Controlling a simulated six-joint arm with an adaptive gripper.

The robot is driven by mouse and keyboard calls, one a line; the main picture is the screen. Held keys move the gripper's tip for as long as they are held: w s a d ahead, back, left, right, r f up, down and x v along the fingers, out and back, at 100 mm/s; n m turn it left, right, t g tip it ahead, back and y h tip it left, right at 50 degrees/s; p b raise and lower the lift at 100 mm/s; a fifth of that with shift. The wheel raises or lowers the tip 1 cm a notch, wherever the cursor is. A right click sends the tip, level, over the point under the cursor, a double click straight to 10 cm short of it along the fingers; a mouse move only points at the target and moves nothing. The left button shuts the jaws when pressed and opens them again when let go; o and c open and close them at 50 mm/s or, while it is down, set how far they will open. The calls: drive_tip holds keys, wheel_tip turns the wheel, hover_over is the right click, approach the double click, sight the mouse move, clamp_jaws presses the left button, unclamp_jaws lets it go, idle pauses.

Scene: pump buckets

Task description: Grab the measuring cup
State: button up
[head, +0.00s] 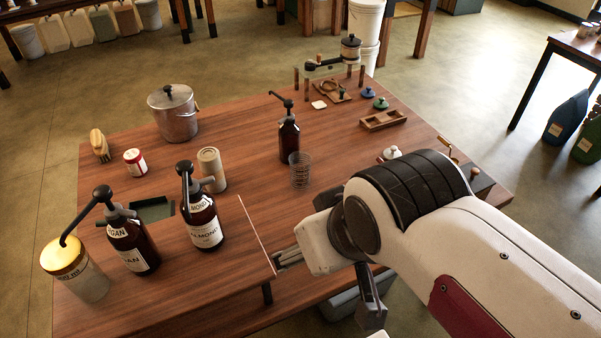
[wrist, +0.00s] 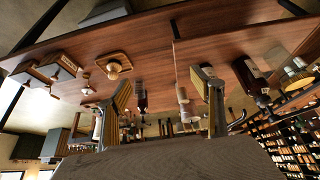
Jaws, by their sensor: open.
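The measuring cup (head: 300,169) looks like a small clear, ribbed cup standing upright on the wooden table, just right of the dark brown pump bottle (head: 289,135). My gripper (head: 288,260) is low in the head view, near the table's front edge, apart from the cup. In the wrist view my gripper (wrist: 165,92) is open, its two fingers spread wide with nothing between their pads.
Two labelled pump bottles (head: 204,220) (head: 132,242) and a yellow-topped pump jar (head: 77,270) stand at the front left. A beige cylinder (head: 211,169), a metal pot (head: 174,118) and a wooden tray (head: 383,120) are farther back. The table left of the cup has bare room.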

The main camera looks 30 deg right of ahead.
drive_tip(key=shift+w, duration=0.1)
drive_tip(key=w+d+f+m+t, duration=0.1)
drive_tip(key=w+f+t, duration=0.15)
drive_tip(key=w, duration=1.25)
drive_tip(key=m+t+h, duration=0.3)
approach(303, 168)
drive_tip(key=w+a+r, duration=0.3)
drive_tip(key=a+r, duration=0.1)
drive_tip(key=a, duration=0.1)
drive_tip(key=shift+w+d+f+m+t+h, duration=0.15)
drive_tip(key=shift+d+f+t+h, duration=0.3)
drive_tip(key=shift+d+f, duration=0.7)
drive_tip(key=shift+w+d+f+m+t+h, duration=0.1)
drive_tip(key=shift+w+d+f+t+h, duration=0.35)
drive_tip(key=shift+f, duration=1.2)
drive_tip(key=shift+d+f+m+t+h, duration=0.1)
drive_tip(key=shift+d+f+t+h, duration=0.3)
drive_tip(key=shift+d+f, duration=0.9)
drive_tip(key=shift+a+f, duration=0.1)
drive_tip(key=shift+a, duration=0.05)
drive_tip(key=shift+x, duration=1.3)
drive_tip(key=shift+w, duration=0.15)
